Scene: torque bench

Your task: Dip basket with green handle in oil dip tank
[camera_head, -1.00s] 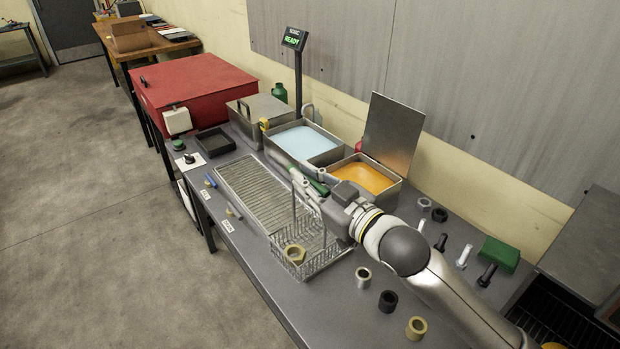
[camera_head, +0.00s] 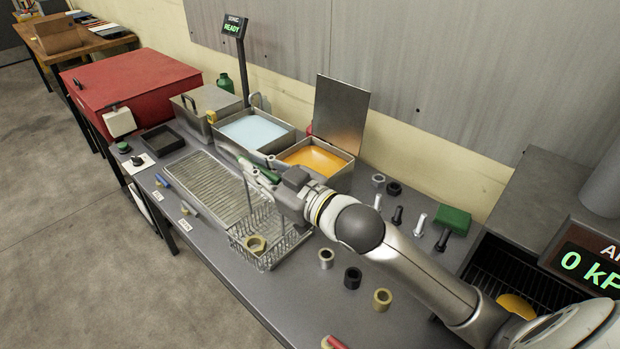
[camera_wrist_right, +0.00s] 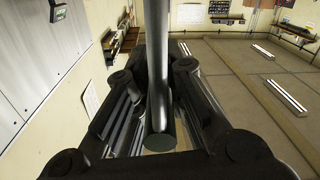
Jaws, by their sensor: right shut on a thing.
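The wire basket (camera_head: 285,243) hangs or stands at the near end of the ribbed drain rack; I cannot tell whether it touches the bench. A brass nut (camera_head: 256,244) lies in it. Its green handle (camera_head: 262,173) is in my right gripper (camera_head: 268,178), which is shut on it. In the right wrist view the handle's round dark green end (camera_wrist_right: 160,142) shows between the fingers. The oil dip tank (camera_head: 343,172), with orange oil (camera_head: 315,158), stands open behind the gripper, its near side partly hidden by my arm. My left gripper is out of view.
The tank's raised lid (camera_head: 341,115) stands behind it. A tank of pale blue liquid (camera_head: 256,131) is to its left. The drain rack (camera_head: 205,180) is bare at its far part. Several nuts and bolts stand right of the basket, including a black nut (camera_head: 352,278).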

